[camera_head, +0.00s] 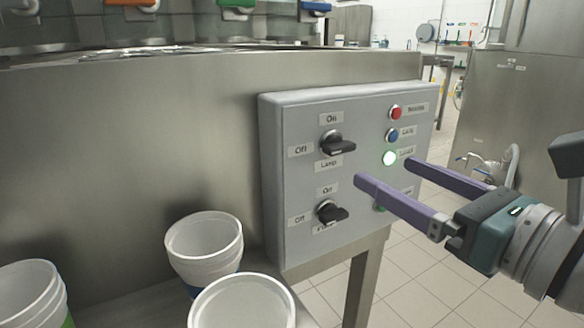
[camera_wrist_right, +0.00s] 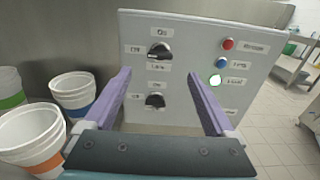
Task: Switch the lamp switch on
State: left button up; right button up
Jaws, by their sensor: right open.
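The lamp switch (camera_head: 337,145) is a black rotary knob, the upper of two on the grey control panel (camera_head: 290,245). "On" is printed above it, "Off" to its left and "Lamp" below. Its handle looks roughly horizontal; I cannot tell its exact setting. It also shows in the right wrist view (camera_wrist_right: 159,50). My right gripper (camera_head: 384,171) is open and empty, its purple fingers pointing at the panel. In the right wrist view the lamp switch appears beyond and between the fingertips (camera_wrist_right: 160,76), apart from them. My left gripper is not in view.
A second black knob (camera_head: 330,212) sits below the lamp switch. A red button (camera_head: 395,112), a blue button (camera_head: 391,134) and a lit white-green one (camera_head: 389,158) line the panel's right side. White cups (camera_head: 204,245) stand at lower left. Tiled floor is open at right.

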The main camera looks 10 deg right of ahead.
aim_at(345, 148)
jog(key=b+x, duration=0.1)
jog(key=x, duration=0.8)
jog(key=shift+w+a, duration=0.1)
jog(key=shift+w, duration=0.05)
jog(key=c, duration=1.4)
